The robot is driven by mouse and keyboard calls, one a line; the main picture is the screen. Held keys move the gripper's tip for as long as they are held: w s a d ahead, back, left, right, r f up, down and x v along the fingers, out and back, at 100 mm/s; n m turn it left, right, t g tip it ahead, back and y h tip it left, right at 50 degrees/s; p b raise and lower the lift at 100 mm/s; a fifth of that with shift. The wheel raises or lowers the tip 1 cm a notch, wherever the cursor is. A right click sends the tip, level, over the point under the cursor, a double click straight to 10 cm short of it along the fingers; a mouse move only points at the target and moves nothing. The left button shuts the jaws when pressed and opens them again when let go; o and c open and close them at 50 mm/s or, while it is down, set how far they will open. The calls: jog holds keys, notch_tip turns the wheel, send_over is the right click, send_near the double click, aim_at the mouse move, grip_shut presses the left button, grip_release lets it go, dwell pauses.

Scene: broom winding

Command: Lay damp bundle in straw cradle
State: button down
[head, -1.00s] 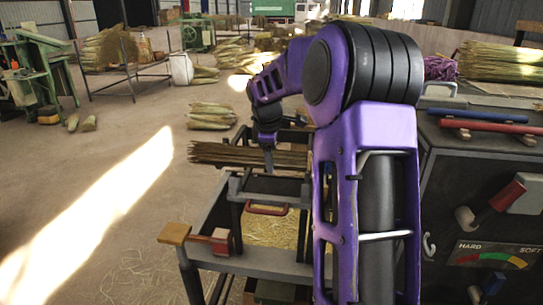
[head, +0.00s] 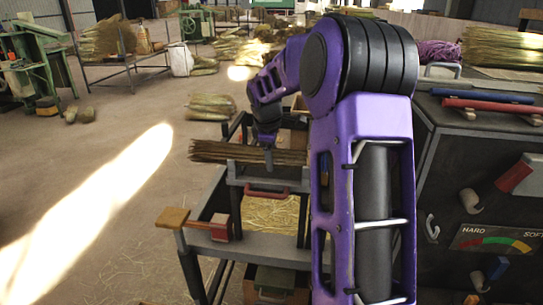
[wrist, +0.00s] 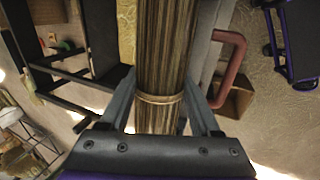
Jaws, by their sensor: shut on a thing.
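The damp bundle (head: 222,152) is a long brown sheaf of stalks, held level above the bench. In the wrist view the bundle (wrist: 160,60) runs lengthwise between the fingers, with a pale tie band around it near the jaws. My gripper (head: 268,157) is shut on it; its fingers (wrist: 160,108) lie on either side of the stalks. The straw cradle (head: 268,217) is a dark frame with yellow straw, below and in front of the bundle in the head view. A red handle (head: 267,192) is on its bar. Whether the bundle touches the frame I cannot tell.
A dark machine with a HARD–SOFT dial (head: 490,239) stands at the right. Other sheaves (head: 211,106) lie behind.

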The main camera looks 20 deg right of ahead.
grip_release()
jog(key=p+v, duration=0.2)
jog(key=v, duration=1.5)
jog(key=shift+s+r, duration=0.1)
jog(key=shift+r, duration=0.1)
